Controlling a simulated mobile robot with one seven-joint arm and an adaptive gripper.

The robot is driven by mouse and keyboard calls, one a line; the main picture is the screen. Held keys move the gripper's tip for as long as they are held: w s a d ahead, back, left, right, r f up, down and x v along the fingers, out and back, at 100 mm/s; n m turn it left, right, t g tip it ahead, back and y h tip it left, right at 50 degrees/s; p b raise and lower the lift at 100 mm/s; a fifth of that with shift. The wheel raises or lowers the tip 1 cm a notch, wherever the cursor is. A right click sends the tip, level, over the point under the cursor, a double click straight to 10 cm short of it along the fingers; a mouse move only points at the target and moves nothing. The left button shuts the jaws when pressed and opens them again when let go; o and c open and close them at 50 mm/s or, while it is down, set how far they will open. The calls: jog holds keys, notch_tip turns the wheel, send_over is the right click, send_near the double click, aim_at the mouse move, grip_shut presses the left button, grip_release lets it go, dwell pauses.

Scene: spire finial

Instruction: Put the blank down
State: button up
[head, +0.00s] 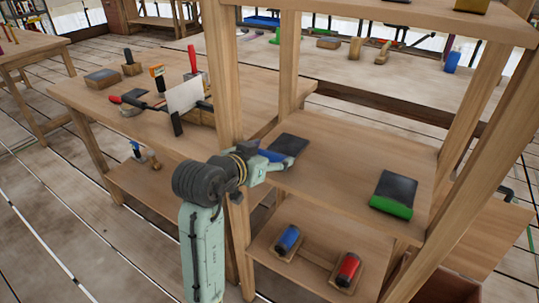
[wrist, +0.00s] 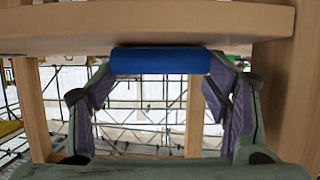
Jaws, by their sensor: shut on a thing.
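My gripper (head: 266,163) is at the left front edge of the middle shelf and is shut on a blue, rounded bar (head: 275,156). A dark flat plate (head: 289,144) continues from the bar over the shelf; together they look like the blank. In the wrist view the blue bar (wrist: 160,61) lies level between the two fingers, close to the shelf's edge. The plate is hidden there. I cannot tell whether the plate touches the shelf or is just above it.
The middle shelf (head: 340,166) has bare room between the blank and a dark plate with a green bar (head: 395,192). Wooden posts (head: 222,70) flank the shelf. A blue cylinder (head: 287,239) and a red one (head: 348,268) sit on the lower shelf. A cluttered workbench (head: 100,90) stands left.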

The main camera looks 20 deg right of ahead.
jog(key=shift+f, duration=0.15)
jog(key=o, duration=1.4)
jog(key=shift+a+r, duration=0.1)
jog(key=shift+r, duration=0.1)
jog(key=b+v, duration=0.1)
jog(key=v, duration=1.1)
jog(key=shift+f+b, duration=0.1)
jog(key=shift+b, duration=0.25)
